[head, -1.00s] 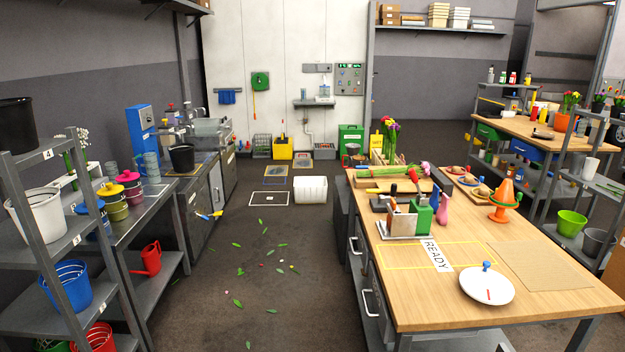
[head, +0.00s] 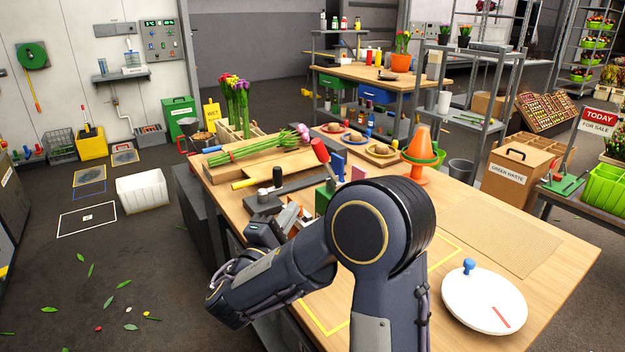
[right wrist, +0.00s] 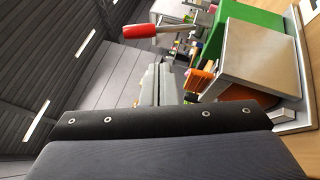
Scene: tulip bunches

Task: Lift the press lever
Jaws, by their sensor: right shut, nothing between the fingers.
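The press lever has a red handle (head: 320,151) on a thin metal rod, standing up and leaning left in the head view. The handle also shows at the top of the right wrist view (right wrist: 160,28). The press has a green body (right wrist: 240,32) and a silver metal block; my right arm hides most of it in the head view. My right gripper (head: 290,214) is shut and empty beside the press, below the handle. My left gripper is out of view.
The press stands on a wooden bench (head: 545,235). Tulips (head: 265,146) lie on a board behind it.

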